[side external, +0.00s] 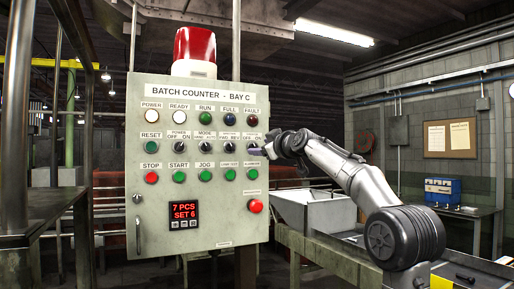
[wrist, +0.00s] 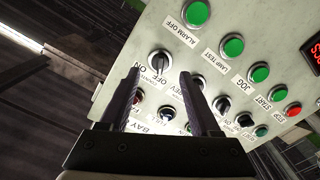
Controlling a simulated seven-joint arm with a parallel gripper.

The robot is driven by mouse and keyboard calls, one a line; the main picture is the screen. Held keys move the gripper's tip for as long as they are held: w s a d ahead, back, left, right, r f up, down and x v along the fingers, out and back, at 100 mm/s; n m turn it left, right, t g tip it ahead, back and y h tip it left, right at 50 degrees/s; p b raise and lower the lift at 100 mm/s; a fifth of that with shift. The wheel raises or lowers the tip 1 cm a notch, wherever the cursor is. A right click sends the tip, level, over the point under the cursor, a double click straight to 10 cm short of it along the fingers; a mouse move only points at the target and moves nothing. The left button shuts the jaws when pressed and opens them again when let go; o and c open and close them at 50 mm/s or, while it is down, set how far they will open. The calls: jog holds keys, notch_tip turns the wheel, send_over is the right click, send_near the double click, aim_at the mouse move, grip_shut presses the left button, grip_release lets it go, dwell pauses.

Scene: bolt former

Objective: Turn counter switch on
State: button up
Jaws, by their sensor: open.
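The switch labelled OFF-ON in the right-hand column of the panel, apparently the counter switch (wrist: 159,62), is a black rotary knob. In the wrist view it shows just beyond and between the fingertips of my gripper (wrist: 160,73). The fingers are open, one to each side of the knob in the picture, and hold nothing. In the side view the knob (side external: 253,148) sits at the panel's right edge, with my gripper (side external: 272,143) close in front and to its right. The small name on its label and its exact setting are too small to read.
The grey panel (side external: 160,225) carries lamps, several other selector switches such as the FWD-REV switch (wrist: 197,82), and green buttons like ALARM OFF (wrist: 196,13). A red mushroom button (side external: 255,206) and a red counter display (side external: 185,214) sit lower. A metal bin (side external: 310,210) stands right.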

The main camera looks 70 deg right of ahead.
aim_at(255, 146)
jog(key=shift+x, duration=1.75)
grip_shut()
